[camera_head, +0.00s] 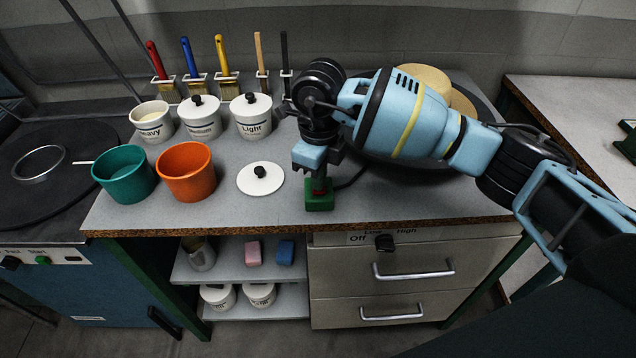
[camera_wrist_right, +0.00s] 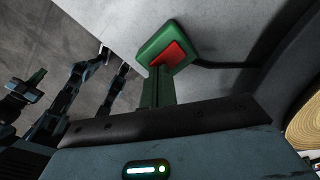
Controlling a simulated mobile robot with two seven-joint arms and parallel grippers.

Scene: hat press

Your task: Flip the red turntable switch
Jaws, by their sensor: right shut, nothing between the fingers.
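The turntable switch is a green box (camera_head: 320,205) with a red rocker, near the front edge of the table in the head view. In the right wrist view the red rocker (camera_wrist_right: 171,56) shows on the green box (camera_wrist_right: 154,42), just beyond the fingers. My right gripper (camera_head: 319,186) is shut and empty, pointing down right over the switch. Its fingertips (camera_wrist_right: 158,92) overlap the near side of the switch in the wrist view; I cannot tell whether they touch it. My left gripper is not in the head view.
A white lid (camera_head: 261,180), an orange cup (camera_head: 187,174) and a green cup (camera_head: 125,175) stand left of the switch. The turntable with a straw-coloured hat (camera_head: 425,78) is behind my right arm. A dark cable runs from the switch. A knob (camera_head: 384,243) sits below the table edge.

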